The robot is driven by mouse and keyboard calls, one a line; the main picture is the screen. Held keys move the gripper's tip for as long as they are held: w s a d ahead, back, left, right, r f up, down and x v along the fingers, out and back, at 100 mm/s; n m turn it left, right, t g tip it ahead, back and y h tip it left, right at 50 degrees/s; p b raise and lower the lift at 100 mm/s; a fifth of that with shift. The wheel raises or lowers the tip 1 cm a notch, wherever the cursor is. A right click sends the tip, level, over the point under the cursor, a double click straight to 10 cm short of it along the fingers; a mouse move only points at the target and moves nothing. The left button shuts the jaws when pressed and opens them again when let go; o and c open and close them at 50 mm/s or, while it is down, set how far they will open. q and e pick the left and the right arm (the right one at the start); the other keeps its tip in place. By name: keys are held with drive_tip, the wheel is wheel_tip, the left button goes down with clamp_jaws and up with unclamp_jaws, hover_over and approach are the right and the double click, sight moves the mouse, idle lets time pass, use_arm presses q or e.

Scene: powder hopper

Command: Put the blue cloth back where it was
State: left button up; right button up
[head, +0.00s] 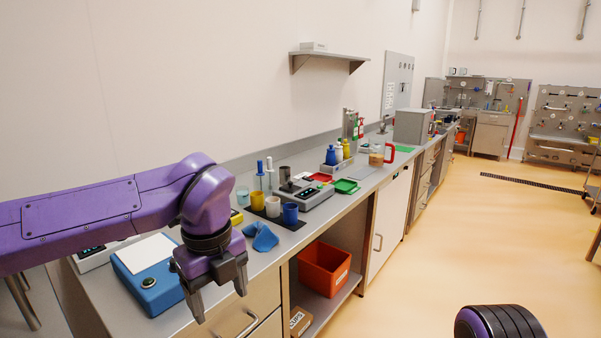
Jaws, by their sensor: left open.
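My left gripper (221,300) is open and empty. Its fingers point down, left of the cloth and nearer to me, beside the blue device. The gripper and the cloth look apart. My right gripper is not in view.
A blue device with a white top (147,262) sits left of my gripper. Cups, including a dark blue one (290,213), stand close behind the cloth. A scale (306,195) and trays are farther along. An orange bin (323,268) sits on the shelf below.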

use_arm(q)
drive_tip(key=w+a+f+m+t+y, duration=0.45)
drive_tip(key=w+f+m, duration=0.35)
drive_tip(key=f+m, duration=0.25)
drive_tip(key=s+a+f+m+t, duration=0.1)
drive_tip(key=s+f+m, duration=0.2)
drive_tip(key=f+m, duration=0.6)
drive_tip(key=s+a+f+m+t, duration=0.1)
drive_tip(key=s+f+m+t, duration=0.15)
drive_tip(key=f+m, duration=0.7)
drive_tip(key=s+a+f+m+g, duration=0.1)
drive_tip(key=s+a+f+m, duration=0.2)
drive_tip(key=s+f, duration=0.2)
drive_tip(key=s+a+f+m+g, duration=0.2)
drive_tip(key=s+a+f+m, duration=0.1)
drive_tip(key=s, duration=0.9)
drive_tip(key=s+a+f+m+g+h, duration=0.1)
drive_tip(key=s+a+f+m+g, duration=0.1)
drive_tip(key=s+f, duration=0.5)
drive_tip(key=s+a+m, duration=0.1)
drive_tip(key=a, duration=0.1)
drive_tip(key=shift+s+a+f, duration=0.2)
drive_tip(key=shift+s+a, duration=0.1)
drive_tip(key=shift+s, duration=0.1)
